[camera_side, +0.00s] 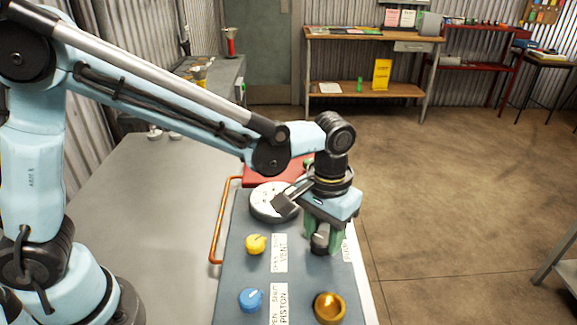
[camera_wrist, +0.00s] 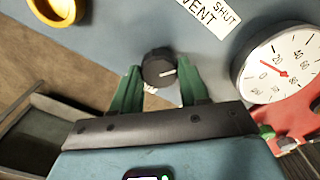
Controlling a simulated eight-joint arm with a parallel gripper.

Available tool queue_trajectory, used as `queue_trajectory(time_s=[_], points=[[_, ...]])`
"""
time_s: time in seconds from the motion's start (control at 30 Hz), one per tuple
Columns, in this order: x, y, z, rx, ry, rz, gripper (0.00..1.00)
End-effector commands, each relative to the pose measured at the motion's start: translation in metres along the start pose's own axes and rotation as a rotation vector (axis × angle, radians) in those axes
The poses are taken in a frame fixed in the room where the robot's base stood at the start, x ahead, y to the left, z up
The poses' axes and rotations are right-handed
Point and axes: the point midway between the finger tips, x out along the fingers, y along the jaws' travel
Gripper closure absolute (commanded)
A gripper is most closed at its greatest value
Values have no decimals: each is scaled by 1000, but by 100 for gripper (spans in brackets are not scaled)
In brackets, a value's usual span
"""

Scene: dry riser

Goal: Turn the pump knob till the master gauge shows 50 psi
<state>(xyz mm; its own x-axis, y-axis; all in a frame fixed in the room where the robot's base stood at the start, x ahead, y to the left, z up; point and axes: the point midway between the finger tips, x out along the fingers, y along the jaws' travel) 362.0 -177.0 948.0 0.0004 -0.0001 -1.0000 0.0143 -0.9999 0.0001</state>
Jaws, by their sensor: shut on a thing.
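The black pump knob (camera_wrist: 158,67) has a white pointer mark and sits between my two green fingers in the wrist view. My gripper (camera_wrist: 160,82) is shut on it. In the side view my gripper (camera_side: 322,238) points straight down over the panel, around the dark knob (camera_side: 320,243). The master gauge (camera_wrist: 281,64) has a white dial with a red needle, at the right of the wrist view. The needle seems to lie between 20 and 40, but the exact reading is unclear. In the side view the gauge (camera_side: 268,203) is partly hidden by my wrist.
The grey panel (camera_side: 235,280) also carries a yellow knob (camera_side: 256,244) by a VENT label, a blue knob (camera_side: 251,299) by a PISTON label, and a brass cup-like fitting (camera_side: 329,307). A copper-coloured handle (camera_side: 218,220) runs along its left edge. A red part lies behind the gauge.

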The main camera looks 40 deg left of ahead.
Motion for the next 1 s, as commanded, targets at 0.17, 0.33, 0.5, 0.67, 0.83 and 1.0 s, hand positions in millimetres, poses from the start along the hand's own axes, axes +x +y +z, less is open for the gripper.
queue_trajectory(time_s=[0.17,0.33,0.5,0.67,0.83,1.0], points=[[0,0,1,169,-2,0,86],[0,0,1,331,-2,0,86],[0,1,1,493,-2,0,86],[0,1,1,644,-3,0,86],[0,1,1,797,-3,0,86],[0,1,1,928,-3,0,86]])
